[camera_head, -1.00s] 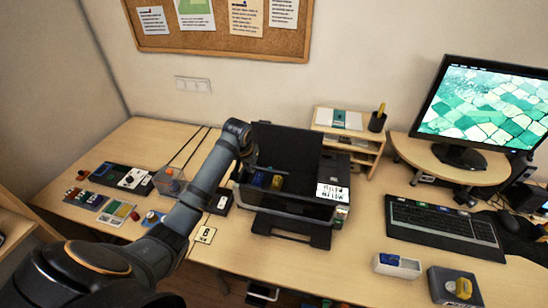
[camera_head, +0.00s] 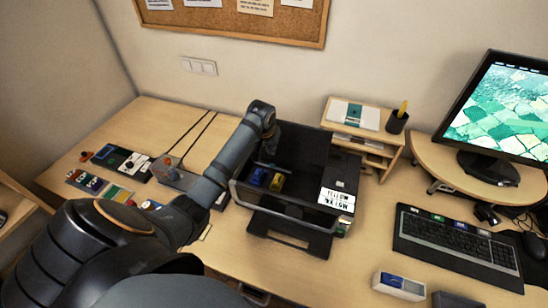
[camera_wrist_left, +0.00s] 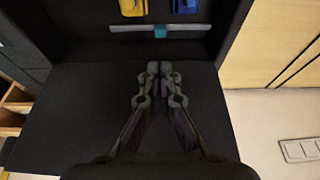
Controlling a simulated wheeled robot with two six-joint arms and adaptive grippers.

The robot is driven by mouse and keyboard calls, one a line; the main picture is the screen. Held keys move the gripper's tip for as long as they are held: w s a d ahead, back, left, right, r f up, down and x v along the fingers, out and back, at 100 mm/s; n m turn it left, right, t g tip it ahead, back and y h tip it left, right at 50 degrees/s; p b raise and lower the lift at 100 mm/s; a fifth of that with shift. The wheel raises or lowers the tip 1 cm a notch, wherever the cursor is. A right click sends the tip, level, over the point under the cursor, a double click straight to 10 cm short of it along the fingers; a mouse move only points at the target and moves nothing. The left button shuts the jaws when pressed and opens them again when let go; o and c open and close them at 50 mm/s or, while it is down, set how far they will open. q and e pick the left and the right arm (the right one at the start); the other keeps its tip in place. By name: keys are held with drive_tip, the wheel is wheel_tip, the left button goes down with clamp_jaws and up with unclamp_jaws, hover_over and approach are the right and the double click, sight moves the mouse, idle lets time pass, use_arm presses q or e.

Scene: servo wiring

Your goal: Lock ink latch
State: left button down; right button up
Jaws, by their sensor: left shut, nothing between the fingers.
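The black printer (camera_head: 290,210) stands on the desk with its lid (camera_head: 305,145) raised. A blue cartridge (camera_head: 258,177) and a yellow cartridge (camera_head: 277,182) sit inside. In the left wrist view the yellow cartridge (camera_wrist_left: 133,7) and blue cartridge (camera_wrist_left: 186,6) show at the top edge. Beside them lies a thin grey bar, apparently the ink latch (camera_wrist_left: 190,28), with a teal tab (camera_wrist_left: 160,31). My left gripper (camera_wrist_left: 160,70) is shut and empty, over the dark lid panel, its tips a short way from the bar. My right gripper is not in view.
A small wooden shelf (camera_head: 375,152) with a pen cup (camera_head: 397,122) stands right of the printer. A keyboard (camera_head: 455,240) and monitor (camera_head: 500,115) are further right. Small parts and a black case (camera_head: 122,162) lie left.

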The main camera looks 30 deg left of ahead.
use_arm(q)
hover_over(274, 171)
wheel_tip(274, 171, down, 7)
drive_tip(key=shift+s+r+p, duration=0.1)
drive_tip(key=shift+p, duration=0.25)
drive_tip(key=shift+a+f, duration=0.1)
drive_tip(key=shift+f, duration=0.4)
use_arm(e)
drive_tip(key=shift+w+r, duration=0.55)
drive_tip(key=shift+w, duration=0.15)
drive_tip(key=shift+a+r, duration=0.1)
